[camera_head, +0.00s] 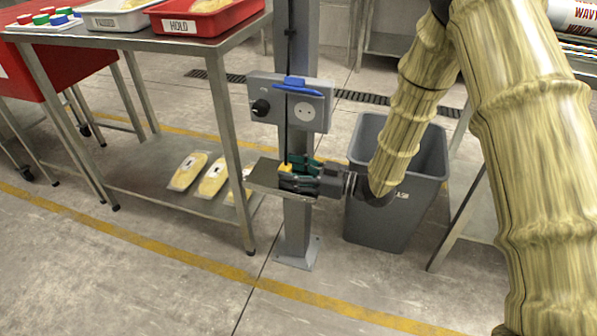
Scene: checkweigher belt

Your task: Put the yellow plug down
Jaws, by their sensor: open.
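The small yellow plug (286,168) is at a small grey shelf (262,178) on the post. It appears to rest on the shelf, though its underside is hidden. A thin dark cable runs down the post toward it. My gripper (293,173) comes in from the right with its jaws open, its dark green fingers beside the plug. Whether a finger touches the plug is too small to tell.
A grey bin (375,222) stands right. A steel table (137,43) at left holds trays, including a red HOLD tray (203,20).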

